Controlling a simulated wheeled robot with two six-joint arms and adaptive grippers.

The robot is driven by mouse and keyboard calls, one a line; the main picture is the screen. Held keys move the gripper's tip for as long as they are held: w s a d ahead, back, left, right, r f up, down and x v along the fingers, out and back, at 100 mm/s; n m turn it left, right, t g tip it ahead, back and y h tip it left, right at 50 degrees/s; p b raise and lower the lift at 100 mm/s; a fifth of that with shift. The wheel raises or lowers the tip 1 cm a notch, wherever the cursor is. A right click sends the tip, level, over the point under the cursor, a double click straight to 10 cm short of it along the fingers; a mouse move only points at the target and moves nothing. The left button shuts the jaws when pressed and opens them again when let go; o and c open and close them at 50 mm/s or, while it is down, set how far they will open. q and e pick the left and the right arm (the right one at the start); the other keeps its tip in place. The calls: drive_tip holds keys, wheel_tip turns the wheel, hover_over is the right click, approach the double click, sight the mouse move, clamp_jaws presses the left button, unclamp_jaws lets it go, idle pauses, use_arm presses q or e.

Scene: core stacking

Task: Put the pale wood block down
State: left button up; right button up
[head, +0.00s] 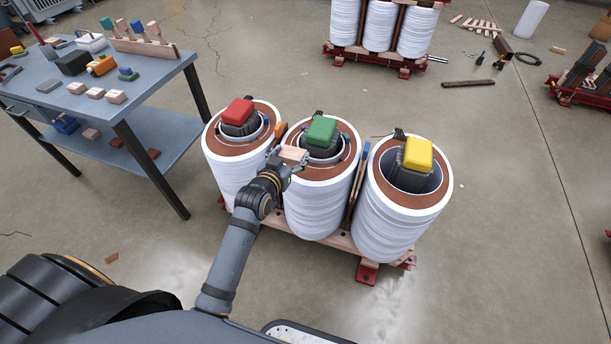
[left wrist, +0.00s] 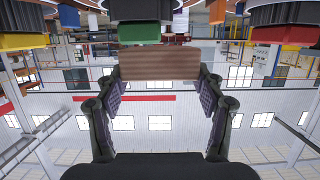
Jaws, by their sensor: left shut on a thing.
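The pale wood block (head: 293,154) is held in my left gripper (head: 289,159), at the front left of the middle white coil (head: 318,205). My left gripper is shut on it. In the left wrist view the block (left wrist: 158,64) lies crosswise between the two fingers (left wrist: 160,92), and its face there looks brown. I cannot tell whether the block touches the coil's brown top. A green block (head: 321,131) sits on the dark core of the middle coil, just beyond the held block. My right gripper is not in view.
A red block (head: 238,111) tops the left coil (head: 226,165), and a yellow block (head: 418,153) tops the right coil (head: 395,225). A blue-grey workbench (head: 135,82) with blocks and tools stands at the left. More coils (head: 380,25) stand behind. Open floor lies between.

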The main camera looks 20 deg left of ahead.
use_arm(q)
hover_over(306, 180)
drive_tip(key=f, duration=0.3)
drive_tip(key=f+b, duration=0.1)
drive_tip(key=f, duration=0.1)
drive_tip(key=shift+s+a, duration=0.1)
drive_tip(key=shift+a, duration=0.3)
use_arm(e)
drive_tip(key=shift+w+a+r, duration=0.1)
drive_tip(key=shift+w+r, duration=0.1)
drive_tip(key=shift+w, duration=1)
use_arm(q)
drive_tip(key=f, duration=0.1)
drive_tip(key=f+b, duration=0.1)
drive_tip(key=f, duration=0.1)
drive_tip(key=shift+d+f, duration=0.3)
drive_tip(key=shift+w+f, duration=0.15)
drive_tip(key=shift+w, duration=0.05)
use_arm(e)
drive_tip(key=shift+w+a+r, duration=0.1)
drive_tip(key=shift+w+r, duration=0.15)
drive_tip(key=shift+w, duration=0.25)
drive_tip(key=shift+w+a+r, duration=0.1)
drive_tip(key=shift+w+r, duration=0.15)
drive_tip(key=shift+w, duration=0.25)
use_arm(q)
drive_tip(key=o, duration=1.2)
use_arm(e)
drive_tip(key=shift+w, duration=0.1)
